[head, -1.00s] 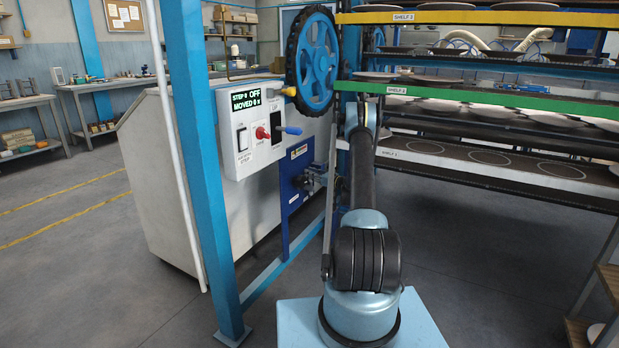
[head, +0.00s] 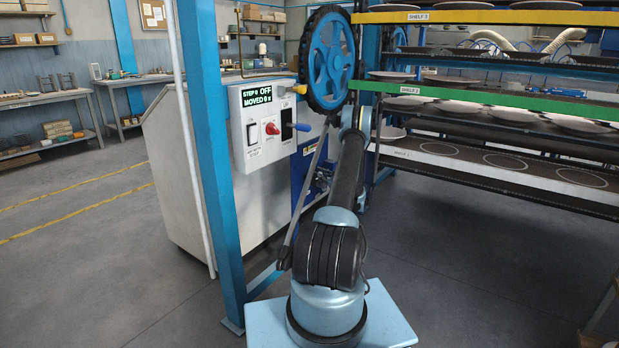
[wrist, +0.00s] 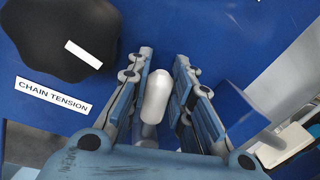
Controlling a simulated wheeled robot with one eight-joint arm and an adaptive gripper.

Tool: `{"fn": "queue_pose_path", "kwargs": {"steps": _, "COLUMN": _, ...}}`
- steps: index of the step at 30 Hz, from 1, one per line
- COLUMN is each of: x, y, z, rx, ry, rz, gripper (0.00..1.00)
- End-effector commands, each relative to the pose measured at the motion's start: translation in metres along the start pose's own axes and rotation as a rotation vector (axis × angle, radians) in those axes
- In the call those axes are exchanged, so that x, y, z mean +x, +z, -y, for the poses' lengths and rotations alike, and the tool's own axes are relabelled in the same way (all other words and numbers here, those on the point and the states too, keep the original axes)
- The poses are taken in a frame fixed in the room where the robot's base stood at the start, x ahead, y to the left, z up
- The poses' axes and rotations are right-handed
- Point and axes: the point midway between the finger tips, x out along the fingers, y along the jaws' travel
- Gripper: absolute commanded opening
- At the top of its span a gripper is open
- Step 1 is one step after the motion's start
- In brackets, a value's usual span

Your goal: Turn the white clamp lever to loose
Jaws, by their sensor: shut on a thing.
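The white clamp lever (wrist: 155,97) shows in the wrist view as a rounded white grip between the two fingers of my gripper (wrist: 164,58). My gripper is shut on it, over a blue panel (wrist: 215,40). The lever's pivot and any loose or tight marking are hidden or out of view. In the head view my arm reaches toward the blue panel below the spoked handwheel (head: 328,60). The lever cannot be made out there, and my gripper is mostly hidden behind the arm.
A black knob (wrist: 65,30) with a white mark sits left of the fingers, above a CHAIN TENSION label (wrist: 53,95). A control box (head: 262,125) reads OFF. A blue post (head: 212,150) stands left of my arm. Plate shelves (head: 500,105) are at right; open floor lies beyond.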

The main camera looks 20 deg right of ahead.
Motion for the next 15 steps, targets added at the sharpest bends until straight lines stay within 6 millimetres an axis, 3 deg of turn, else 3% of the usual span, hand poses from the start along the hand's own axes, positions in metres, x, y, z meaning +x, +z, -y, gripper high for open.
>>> {"fn": "queue_pose_path", "kwargs": {"steps": 9, "x": -0.0052, "y": -0.0017, "z": 0.0037, "rx": -0.005, "ry": -0.007, "rz": -0.003, "gripper": 0.00}}
{"fn": "queue_pose_path", "kwargs": {"steps": 10, "x": -0.0051, "y": -0.0016, "z": 0.0037, "rx": -0.004, "ry": -0.007, "rz": -0.003, "gripper": 0.23}}
{"fn": "queue_pose_path", "kwargs": {"steps": 12, "x": -0.0047, "y": -0.0014, "z": 0.0035, "rx": -0.004, "ry": -0.007, "rz": -0.002, "gripper": 0.39}}
{"fn": "queue_pose_path", "kwargs": {"steps": 15, "x": -0.0040, "y": -0.0012, "z": 0.0031, "rx": -0.004, "ry": -0.006, "rz": -0.002, "gripper": 0.42}}
